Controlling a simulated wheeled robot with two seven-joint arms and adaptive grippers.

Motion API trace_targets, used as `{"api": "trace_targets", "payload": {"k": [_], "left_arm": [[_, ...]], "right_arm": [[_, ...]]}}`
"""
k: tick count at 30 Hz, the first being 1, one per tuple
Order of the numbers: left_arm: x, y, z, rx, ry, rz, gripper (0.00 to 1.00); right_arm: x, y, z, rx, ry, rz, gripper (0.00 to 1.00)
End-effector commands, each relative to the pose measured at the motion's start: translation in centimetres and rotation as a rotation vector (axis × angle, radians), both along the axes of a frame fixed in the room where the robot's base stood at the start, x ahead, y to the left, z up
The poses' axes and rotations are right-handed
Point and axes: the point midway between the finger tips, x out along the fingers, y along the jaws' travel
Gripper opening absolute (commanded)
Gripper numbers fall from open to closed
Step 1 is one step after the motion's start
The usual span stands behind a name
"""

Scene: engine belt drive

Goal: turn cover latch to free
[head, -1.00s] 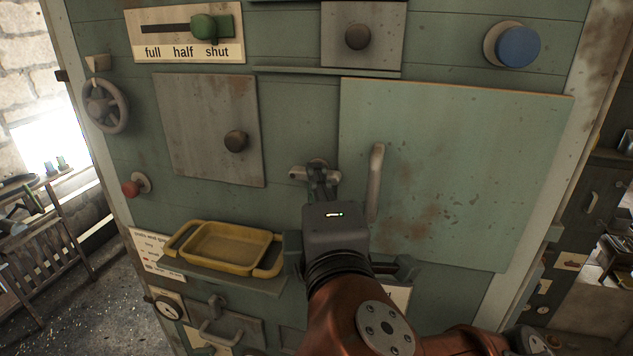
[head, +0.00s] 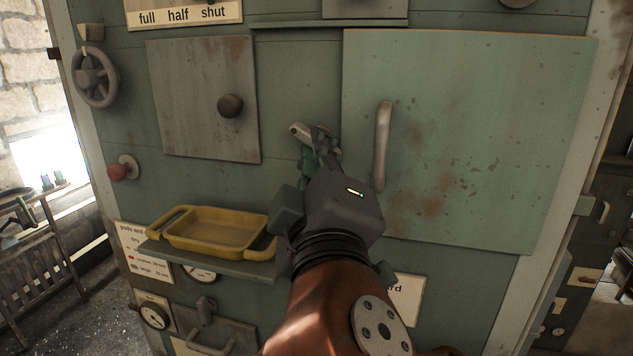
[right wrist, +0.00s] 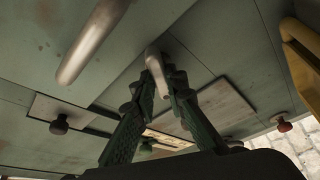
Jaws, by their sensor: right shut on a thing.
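The cover latch (head: 300,131) is a small pale grey bar on the green panel, just left of the large cover (head: 480,130). It lies tilted, its visible end toward the upper left. My right gripper (head: 317,143) is shut on the latch and hides part of it. In the right wrist view, the green-padded fingers (right wrist: 160,85) close around the latch (right wrist: 155,62). The cover's upright grey handle (head: 382,145) is to the right of the gripper, apart from it. The cover looks closed. My left gripper is not in view.
A yellow tray (head: 215,232) sits on a shelf at lower left. A grey plate with a dark knob (head: 230,105) is left of the latch. A handwheel (head: 95,78) and a red knob (head: 118,172) are at far left.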

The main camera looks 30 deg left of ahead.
Motion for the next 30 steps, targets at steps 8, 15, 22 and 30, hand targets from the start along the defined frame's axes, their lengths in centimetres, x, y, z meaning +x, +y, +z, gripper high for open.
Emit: {"api": "trace_targets", "payload": {"k": [8, 15, 22, 30], "left_arm": [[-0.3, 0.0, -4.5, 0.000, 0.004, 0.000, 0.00], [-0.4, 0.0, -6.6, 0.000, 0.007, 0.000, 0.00], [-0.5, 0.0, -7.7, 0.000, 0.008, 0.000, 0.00], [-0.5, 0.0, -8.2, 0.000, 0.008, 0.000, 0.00]], "right_arm": [[0.0, 0.3, -0.9, 0.255, 0.067, 0.000, 0.00], [0.0, 0.5, -0.9, 0.475, 0.122, 0.000, 0.00], [0.0, 0.7, -0.8, 0.680, 0.171, -0.001, 0.00], [0.0, 0.8, -0.7, 0.870, 0.215, -0.001, 0.00]]}}
